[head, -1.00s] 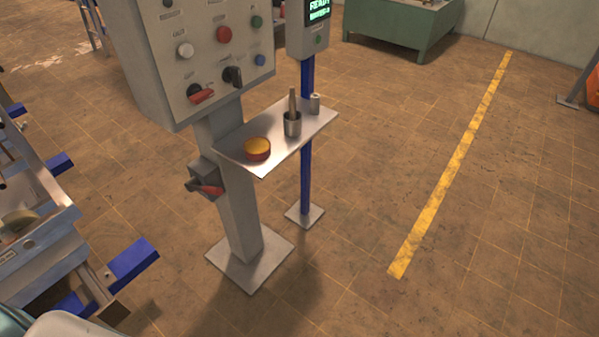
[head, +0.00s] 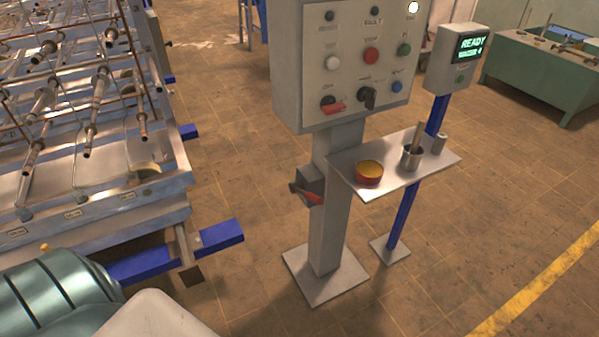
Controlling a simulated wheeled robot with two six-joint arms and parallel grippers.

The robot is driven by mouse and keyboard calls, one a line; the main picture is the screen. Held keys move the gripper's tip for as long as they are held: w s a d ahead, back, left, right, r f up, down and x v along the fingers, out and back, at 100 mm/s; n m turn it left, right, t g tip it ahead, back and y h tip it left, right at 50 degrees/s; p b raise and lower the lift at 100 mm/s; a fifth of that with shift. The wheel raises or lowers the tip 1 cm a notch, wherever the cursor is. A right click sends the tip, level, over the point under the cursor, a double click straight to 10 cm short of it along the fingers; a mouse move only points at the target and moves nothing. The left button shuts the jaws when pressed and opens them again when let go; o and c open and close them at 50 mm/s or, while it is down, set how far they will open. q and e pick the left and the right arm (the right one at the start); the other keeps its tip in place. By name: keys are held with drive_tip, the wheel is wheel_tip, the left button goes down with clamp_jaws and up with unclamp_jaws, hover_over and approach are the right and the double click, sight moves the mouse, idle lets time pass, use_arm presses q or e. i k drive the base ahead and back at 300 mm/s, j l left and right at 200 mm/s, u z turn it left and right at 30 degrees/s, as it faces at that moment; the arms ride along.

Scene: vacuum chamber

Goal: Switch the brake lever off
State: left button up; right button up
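A red-handled lever (head: 308,195) sits on a dark box on the left side of the grey post, below the control panel (head: 345,65). Its handle slopes down to the right. A second red handle (head: 332,107) is on the panel's lower left, beside a black rotary knob (head: 367,97). The panel labels are too small to read, so I cannot tell from them which one is the brake lever. Neither of my grippers is in view.
A display (head: 470,48) reads READY. A metal rack machine (head: 90,215) with blue beams stands left. Floor is clear at right.

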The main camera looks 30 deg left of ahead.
sight(297, 186)
drive_tip(key=u, duration=1)
